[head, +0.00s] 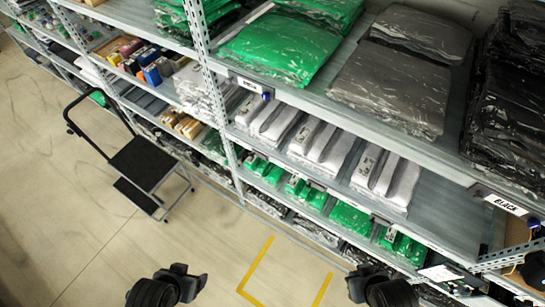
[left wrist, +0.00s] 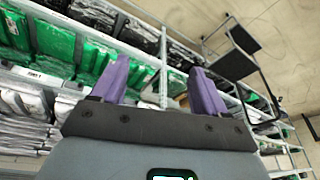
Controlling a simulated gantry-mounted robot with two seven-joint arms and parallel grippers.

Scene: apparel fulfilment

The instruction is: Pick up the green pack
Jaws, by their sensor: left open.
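Several green packs in clear film are in view. A large stack of green packs (head: 280,48) lies on the upper shelf in the head view. Smaller green packs (head: 350,218) lie on a lower shelf. I cannot tell which one the task means. In the left wrist view, green packs (left wrist: 52,42) show beyond my gripper at the left. My left gripper (left wrist: 160,75) has two purple fingers, spread apart with nothing between them. It is apart from the shelves.
Grey packs (head: 395,85) and black packs (head: 510,110) lie right of the upper green stack. White packs (head: 325,145) fill the middle shelf. A black step stool (head: 145,163) stands on the floor at left. Yellow floor lines (head: 257,265) mark clear floor before the rack.

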